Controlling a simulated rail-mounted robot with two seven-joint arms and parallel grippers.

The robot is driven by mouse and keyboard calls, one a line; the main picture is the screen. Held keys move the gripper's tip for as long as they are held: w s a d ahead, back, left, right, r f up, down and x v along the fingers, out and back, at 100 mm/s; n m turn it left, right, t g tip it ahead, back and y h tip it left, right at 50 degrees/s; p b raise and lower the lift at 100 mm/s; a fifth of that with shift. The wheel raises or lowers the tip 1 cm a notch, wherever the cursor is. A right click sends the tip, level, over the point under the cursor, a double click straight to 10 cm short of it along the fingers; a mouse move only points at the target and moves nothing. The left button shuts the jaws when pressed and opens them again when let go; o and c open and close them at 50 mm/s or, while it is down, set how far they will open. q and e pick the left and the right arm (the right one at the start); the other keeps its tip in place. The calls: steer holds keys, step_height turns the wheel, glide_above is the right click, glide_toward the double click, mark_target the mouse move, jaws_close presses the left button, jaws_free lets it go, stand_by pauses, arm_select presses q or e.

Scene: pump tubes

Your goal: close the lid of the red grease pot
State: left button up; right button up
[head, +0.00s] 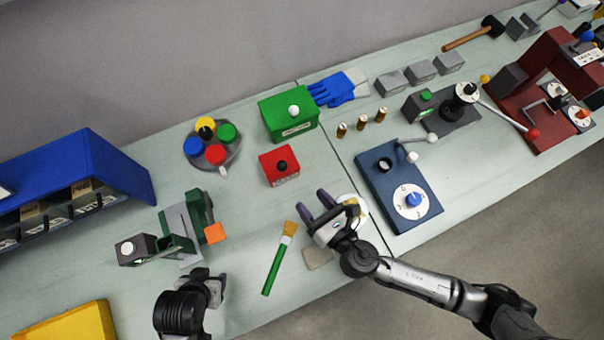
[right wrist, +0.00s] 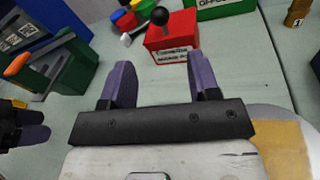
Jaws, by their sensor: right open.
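A red box-shaped pot (head: 280,168) with a black ball knob and a pale front label stands left of the middle of the table. It also shows ahead in the right wrist view (right wrist: 172,46); I cannot tell whether its lid is fully shut. My right gripper (head: 311,205) is open and empty, in front of the red pot and apart from it. In the right wrist view its two purple fingers (right wrist: 160,78) point toward the pot. My left gripper (head: 214,287) is at the lower left, away from the pot; its finger opening is unclear.
A green box (head: 288,120) stands behind the red pot. A round holder with coloured parts (head: 225,165) is to its left. A brush (head: 279,258) lies left of my right gripper. A blue panel (head: 395,170) is to the right. Bare table separates pot and gripper.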

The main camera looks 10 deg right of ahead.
arm_select(q)
steer(key=shift+a, duration=0.15)
arm_select(e)
steer(key=shift+v, duration=1.15)
